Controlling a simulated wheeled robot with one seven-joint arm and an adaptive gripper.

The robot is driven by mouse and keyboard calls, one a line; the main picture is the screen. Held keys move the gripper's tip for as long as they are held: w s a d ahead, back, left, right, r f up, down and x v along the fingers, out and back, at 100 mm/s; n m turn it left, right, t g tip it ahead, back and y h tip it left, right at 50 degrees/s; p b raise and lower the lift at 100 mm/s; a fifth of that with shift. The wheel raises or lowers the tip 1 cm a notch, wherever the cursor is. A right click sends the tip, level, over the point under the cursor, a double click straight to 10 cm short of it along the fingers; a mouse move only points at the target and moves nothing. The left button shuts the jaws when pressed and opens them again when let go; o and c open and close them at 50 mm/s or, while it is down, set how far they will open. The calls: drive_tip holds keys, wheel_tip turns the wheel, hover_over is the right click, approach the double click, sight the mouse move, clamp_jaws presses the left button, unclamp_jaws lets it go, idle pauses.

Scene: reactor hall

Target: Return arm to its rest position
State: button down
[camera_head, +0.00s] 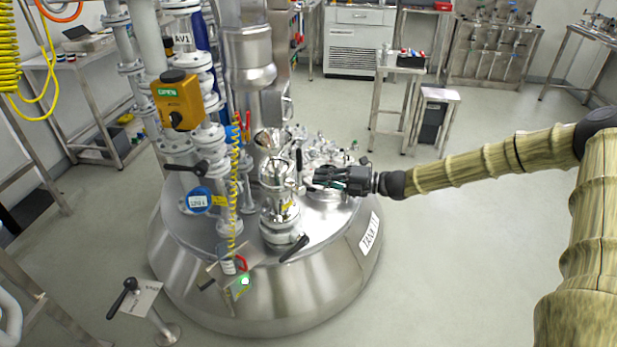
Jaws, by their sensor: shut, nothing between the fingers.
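My gripper (328,178) is dark and reaches in from the right at the end of my outstretched arm. Its fingers are shut and empty. It is over the right part of the steel reactor tank's top (330,213), just right of a steel and glass fitting (279,200) in the picture. I cannot tell whether the fingertips touch that fitting.
An orange valve actuator (178,102) and pipes rise at the tank's left. A black-handled lever stand (140,299) is at lower left. A small steel table (396,75) and white cabinet (357,40) stand behind. Floor (470,270) right of the tank is clear.

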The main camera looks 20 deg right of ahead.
drive_tip(key=s+a+f+n+g+h, duration=0.25)
drive_tip(key=s+a+f+n, duration=0.2)
drive_tip(key=s+f, duration=0.35)
drive_tip(key=s+a+f+n+g+h, duration=0.2)
drive_tip(key=s+a+f+n+g, duration=0.2)
drive_tip(key=s+f+n, duration=0.3)
drive_tip(key=s+a+f+n+g+h, duration=0.2)
drive_tip(key=s+a+f+n+g, duration=0.15)
drive_tip(key=s+f, duration=0.5)
drive_tip(key=s+d+f+n+h, duration=0.2)
drive_tip(key=s+n, duration=0.6)
drive_tip(key=s+d+f+n+h, duration=0.2)
drive_tip(key=s+n+h, duration=0.1)
drive_tip(key=s+n, duration=0.5)
drive_tip(key=s+d+f+n+h, duration=0.2)
drive_tip(key=s+n+h, duration=0.1)
drive_tip(key=s+n, duration=0.5)
drive_tip(key=shift+s+d+f+n+t, duration=0.3)
drive_tip(key=shift+f+n+t, duration=0.1)
drive_tip(key=shift+n, duration=0.6)
